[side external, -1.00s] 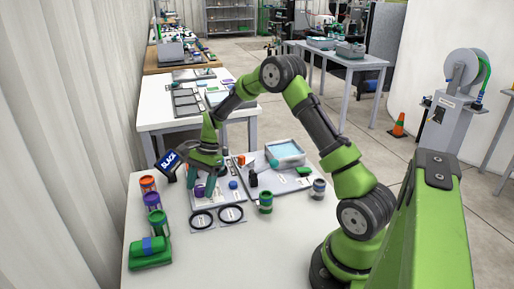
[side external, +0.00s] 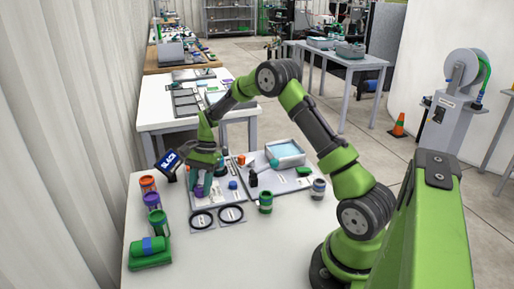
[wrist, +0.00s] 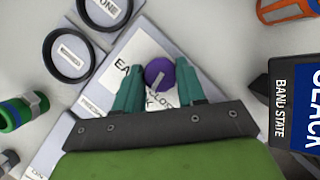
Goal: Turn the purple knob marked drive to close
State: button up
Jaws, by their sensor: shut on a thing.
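The purple knob (wrist: 157,70) is round with a pale pointer line on its top. It sits on a light panel (wrist: 146,45) with partly covered print, including letters that start "CLO". My gripper (wrist: 158,74) has its two teal fingers on either side of the knob, shut on it. In the side view, my gripper (side external: 202,186) points down at the left panel (side external: 224,199), and its fingers hide most of the knob. Part of the panel print is hidden behind the fingers and the gripper body.
A dark sign reading "BLACK" and "BAND STATE" (wrist: 293,100) stands close on the right in the wrist view. Two black rings (wrist: 70,55) lie beside the panel. A blue knob (side external: 233,185), a green-banded can (side external: 265,202) and several coloured cans (side external: 148,184) are nearby.

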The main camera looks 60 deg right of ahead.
jog(key=n+g, duration=0.1)
jog(key=n, duration=0.3)
jog(key=shift+w+h, duration=0.15)
jog(key=shift+h, duration=0.15)
jog(key=shift+r+n+g+h, duration=0.1)
jog(key=shift+n+g+h, duration=0.4)
jog(key=shift+n, duration=1.2)
jog(key=shift+w+g, duration=0.1)
jog(key=shift+g, duration=0.2)
jog(key=o, duration=1)
jog(key=shift+o, duration=0.2)
jog(key=v, duration=1.2)
